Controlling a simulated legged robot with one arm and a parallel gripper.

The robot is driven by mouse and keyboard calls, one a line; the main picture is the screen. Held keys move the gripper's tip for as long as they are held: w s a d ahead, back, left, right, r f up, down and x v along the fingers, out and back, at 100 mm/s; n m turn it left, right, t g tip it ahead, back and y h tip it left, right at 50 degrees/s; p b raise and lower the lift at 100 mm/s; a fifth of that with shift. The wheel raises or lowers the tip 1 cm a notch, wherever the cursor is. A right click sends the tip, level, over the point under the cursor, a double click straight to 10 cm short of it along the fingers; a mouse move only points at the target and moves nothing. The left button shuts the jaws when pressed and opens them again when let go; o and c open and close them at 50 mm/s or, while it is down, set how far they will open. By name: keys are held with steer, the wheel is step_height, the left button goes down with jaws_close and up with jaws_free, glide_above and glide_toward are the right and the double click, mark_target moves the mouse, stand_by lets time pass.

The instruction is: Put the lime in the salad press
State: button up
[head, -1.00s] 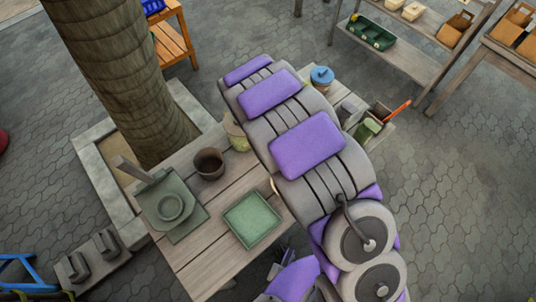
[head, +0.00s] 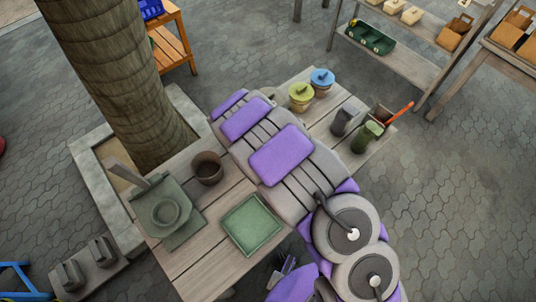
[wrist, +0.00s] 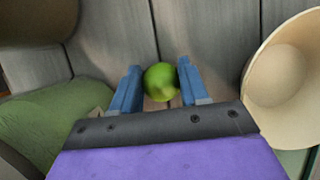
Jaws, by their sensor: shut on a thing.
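In the wrist view the lime (wrist: 160,81), round and bright green, sits between the two blue fingers of my gripper (wrist: 157,84). The gripper is shut on it, with grey wooden planks behind. In the head view my arm hides the gripper and the lime. A green device with a round bowl and an upright handle, apparently the salad press (head: 166,213), stands at the table's left end. The far end of my arm is to its upper right, apart from it in the picture.
A brown pot (head: 208,168) and a square green tray (head: 251,224) stand near the press on the wooden table. Yellow-lidded (head: 301,96) and blue-lidded (head: 322,82) pots stand beyond my arm. A cream bowl-like thing (wrist: 282,75) is close right of the gripper.

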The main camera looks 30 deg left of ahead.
steer(key=o, duration=1.1)
steer(key=shift+o, duration=0.2)
steer(key=p+v, duration=0.3)
steer(key=v, duration=0.9)
